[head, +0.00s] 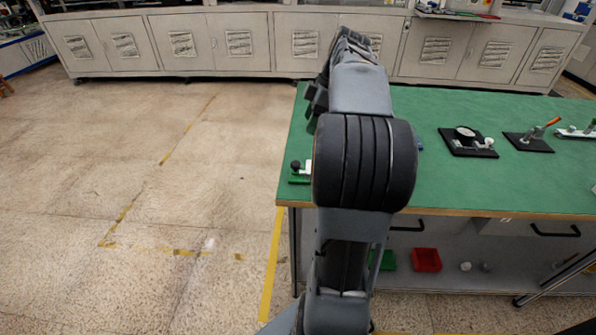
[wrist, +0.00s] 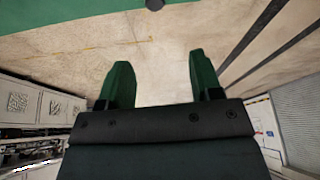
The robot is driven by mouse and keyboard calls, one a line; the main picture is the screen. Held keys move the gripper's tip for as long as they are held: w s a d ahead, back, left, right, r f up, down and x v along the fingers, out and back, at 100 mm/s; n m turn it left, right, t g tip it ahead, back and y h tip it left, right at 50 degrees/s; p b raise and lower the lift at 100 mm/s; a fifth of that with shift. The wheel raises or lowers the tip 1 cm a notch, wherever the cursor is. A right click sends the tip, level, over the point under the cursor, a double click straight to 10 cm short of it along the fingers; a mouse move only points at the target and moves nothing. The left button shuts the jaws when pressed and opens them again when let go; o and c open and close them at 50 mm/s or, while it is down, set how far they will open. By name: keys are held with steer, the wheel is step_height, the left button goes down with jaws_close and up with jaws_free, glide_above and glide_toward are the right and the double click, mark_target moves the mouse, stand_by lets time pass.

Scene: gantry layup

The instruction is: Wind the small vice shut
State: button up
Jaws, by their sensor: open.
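My gripper (wrist: 162,75) shows in the wrist view with its two green fingers spread apart and nothing between them. Beyond the fingers lies bare floor. In the head view my arm covers the middle of the green bench (head: 440,185), and the fingers cannot be made out. I cannot pick out the small vice for certain. A black-based fixture (head: 480,150) with a round dark part and a white knob stands right of my arm. A small blue tip (head: 419,144) shows beside my arm; the rest of it is hidden.
A toggle clamp (head: 528,143) with an orange handle and a white-and-green fixture (head: 577,132) stand further right. A green-based piece with a black knob (head: 296,166) sits at the bench's left edge. A red bin (head: 426,260) is below. Open floor (head: 130,170) lies left.

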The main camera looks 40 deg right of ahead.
mark_target(296, 163)
steer(key=shift+n, duration=0.4)
steer(key=b+x, duration=0.1)
steer(key=x, duration=0.3)
steer(key=b+x, duration=0.1)
steer(key=x, duration=0.4)
steer(key=d+b+x, duration=0.1)
steer(key=x, duration=0.3)
steer(key=shift+f+b, duration=0.3)
steer(key=shift+f, duration=0.1)
steer(key=shift+c, duration=0.2)
steer(key=c, duration=0.9)
